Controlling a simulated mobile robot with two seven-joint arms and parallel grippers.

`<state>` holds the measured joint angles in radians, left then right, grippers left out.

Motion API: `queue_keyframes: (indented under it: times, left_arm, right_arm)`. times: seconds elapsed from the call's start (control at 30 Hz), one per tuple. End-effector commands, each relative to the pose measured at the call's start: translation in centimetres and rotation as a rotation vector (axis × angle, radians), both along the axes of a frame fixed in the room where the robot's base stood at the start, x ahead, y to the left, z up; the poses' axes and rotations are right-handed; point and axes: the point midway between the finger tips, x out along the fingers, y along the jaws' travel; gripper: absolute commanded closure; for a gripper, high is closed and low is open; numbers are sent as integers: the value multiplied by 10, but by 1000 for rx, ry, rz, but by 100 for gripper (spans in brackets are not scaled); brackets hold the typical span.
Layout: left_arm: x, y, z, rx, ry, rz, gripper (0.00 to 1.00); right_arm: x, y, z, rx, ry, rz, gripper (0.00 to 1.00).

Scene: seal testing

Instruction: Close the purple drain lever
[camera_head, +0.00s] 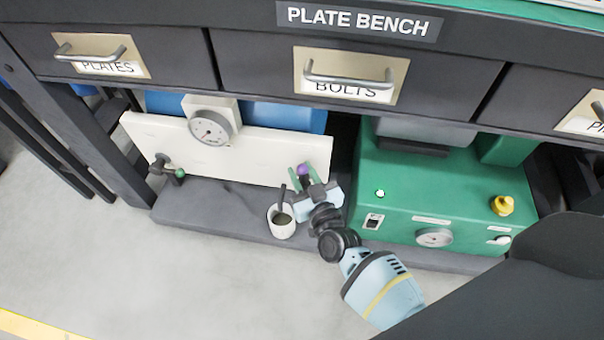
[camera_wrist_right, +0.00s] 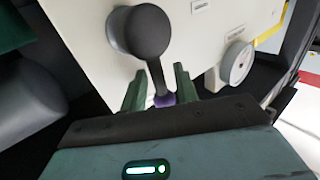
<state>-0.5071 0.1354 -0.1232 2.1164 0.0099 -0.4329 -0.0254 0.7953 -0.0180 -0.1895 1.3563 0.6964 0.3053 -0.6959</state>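The purple drain lever shows in the right wrist view as a dark arm on a round black hub (camera_wrist_right: 140,32), ending in a purple knob (camera_wrist_right: 165,99). In the head view its purple knob (camera_head: 303,169) is at the lower right of the white panel. My right gripper (camera_wrist_right: 160,80) has its two green fingers apart, one on each side of the lever, with the knob between them. A small gap shows on the left finger's side; contact on the right side is unclear. The right gripper also shows in the head view (camera_head: 305,176). My left gripper is not in view.
A green box (camera_head: 400,205) with a gauge and yellow knob is close on the right. Drawers (camera_head: 250,65) overhang above; the floor in front is clear.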

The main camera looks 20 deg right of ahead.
Motion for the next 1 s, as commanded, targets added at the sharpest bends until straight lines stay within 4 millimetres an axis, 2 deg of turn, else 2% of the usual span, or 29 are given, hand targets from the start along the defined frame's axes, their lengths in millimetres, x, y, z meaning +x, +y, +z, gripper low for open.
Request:
queue_keyframes:
  times: [0.2, 0.43, 0.47, 1.0]
  left_arm:
    - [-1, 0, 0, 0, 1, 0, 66]
    - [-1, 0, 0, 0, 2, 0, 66]
    - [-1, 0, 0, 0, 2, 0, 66]
    - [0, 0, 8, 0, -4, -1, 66]
  right_arm:
    - [0, 0, 0, 0, 0, 0, 70]
    - [0, 0, 0, 0, 0, 0, 99]
    - [0, 0, 0, 0, 0, 0, 100]
    - [0, -7, 2, -27, 17, -1, 100]
